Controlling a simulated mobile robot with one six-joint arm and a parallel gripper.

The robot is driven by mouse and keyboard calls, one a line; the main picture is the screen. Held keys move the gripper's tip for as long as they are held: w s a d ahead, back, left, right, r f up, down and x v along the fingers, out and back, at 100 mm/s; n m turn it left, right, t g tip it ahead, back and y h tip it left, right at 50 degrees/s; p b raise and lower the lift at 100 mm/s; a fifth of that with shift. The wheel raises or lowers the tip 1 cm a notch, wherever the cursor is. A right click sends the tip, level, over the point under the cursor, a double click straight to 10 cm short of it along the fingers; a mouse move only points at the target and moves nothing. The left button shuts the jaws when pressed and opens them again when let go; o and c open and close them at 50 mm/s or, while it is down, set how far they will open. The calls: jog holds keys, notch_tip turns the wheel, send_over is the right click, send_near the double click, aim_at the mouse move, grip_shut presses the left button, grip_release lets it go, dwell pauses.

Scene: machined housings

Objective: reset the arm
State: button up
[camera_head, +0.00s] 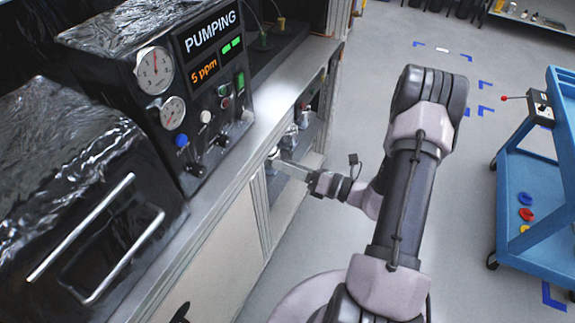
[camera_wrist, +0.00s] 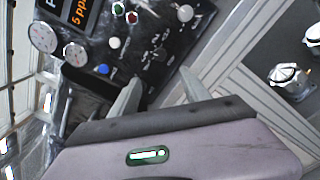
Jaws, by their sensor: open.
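My arm (camera_head: 405,200) rises at the centre right in the head view and bends back down and left. My gripper (camera_head: 284,165) is at its end, beside the cabinet front and below the worktop's edge. In the wrist view my gripper (camera_wrist: 160,86) shows two grey fingers spread apart with nothing between them. The black panel with its knobs and buttons lies beyond the fingers in that view.
A machine (camera_head: 205,85) with gauges and a "PUMPING" display stands on the worktop (camera_head: 283,90). Metal housings (camera_wrist: 290,78) sit in the cabinet's open bay near my gripper. A blue cart (camera_head: 510,185) stands at right. Grey floor between is clear.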

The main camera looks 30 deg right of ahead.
jog(key=s+a+r+n+g+b, duration=0.35)
jog(key=s+a+n+g, duration=0.3)
jog(key=a+n, duration=0.35)
jog(key=s+a+r+n+g+b, duration=0.2)
jog(key=s+a+n+g+b, duration=0.45)
jog(key=n, duration=0.45)
jog(key=s+d+r+n+t+h+b, duration=0.1)
jog(key=s+n+h, duration=0.5)
jog(key=n, duration=0.6)
jog(key=d+t+h+b, duration=0.1)
jog(key=t+h+b, duration=0.1)
jog(key=t, duration=0.1)
jog(key=shift+d+r+n+h, duration=0.2)
jog(key=shift+r+n+h, duration=0.1)
dwell(1.0)
